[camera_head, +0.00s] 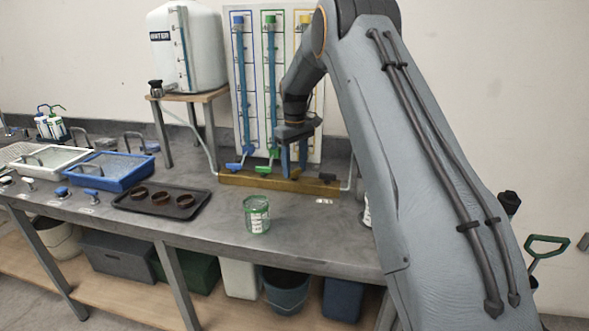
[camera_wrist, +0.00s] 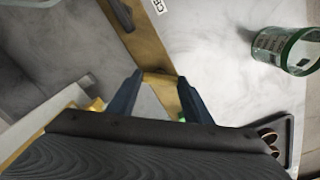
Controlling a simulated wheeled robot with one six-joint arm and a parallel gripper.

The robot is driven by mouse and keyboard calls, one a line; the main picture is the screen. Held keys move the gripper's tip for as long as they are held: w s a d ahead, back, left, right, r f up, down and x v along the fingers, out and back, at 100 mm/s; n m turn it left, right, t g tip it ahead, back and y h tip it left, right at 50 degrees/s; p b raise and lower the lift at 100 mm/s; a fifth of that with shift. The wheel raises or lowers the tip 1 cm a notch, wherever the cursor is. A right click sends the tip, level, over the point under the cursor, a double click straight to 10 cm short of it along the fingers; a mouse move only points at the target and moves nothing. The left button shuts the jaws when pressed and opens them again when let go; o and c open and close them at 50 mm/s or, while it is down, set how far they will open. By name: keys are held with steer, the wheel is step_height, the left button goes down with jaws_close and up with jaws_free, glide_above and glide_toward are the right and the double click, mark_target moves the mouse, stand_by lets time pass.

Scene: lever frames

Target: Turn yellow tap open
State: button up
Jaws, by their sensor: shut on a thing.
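The yellow tap (camera_head: 295,173) is on the wooden manifold bar (camera_head: 238,180), below the column with the yellow top (camera_head: 305,20). My gripper (camera_head: 294,168) reaches down over it from above, and its fingers hide most of the tap. In the wrist view, my gripper's fingertips (camera_wrist: 158,87) stand either side of the yellow tap's handle (camera_wrist: 158,77), which lies across between them. My gripper is shut on this handle. The tap's body and exact turn angle are hard to make out.
A blue tap (camera_head: 235,166) and a green tap (camera_head: 265,168) sit left of my gripper. A black tray (camera_head: 190,208) with several brown cups lies left.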

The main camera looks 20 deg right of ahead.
steer(key=n, duration=0.3)
steer(key=shift+n+b, duration=0.35)
steer(key=shift+n, duration=0.05)
steer(key=shift+r+n, duration=0.1)
steer(key=shift+n, duration=1.6)
steer(key=o, duration=1.1)
steer(key=shift+c, duration=0.2)
step_height(320, 180, up, 8)
steer(key=shift+f+b, duration=0.15)
steer(key=shift+b, duration=1.05)
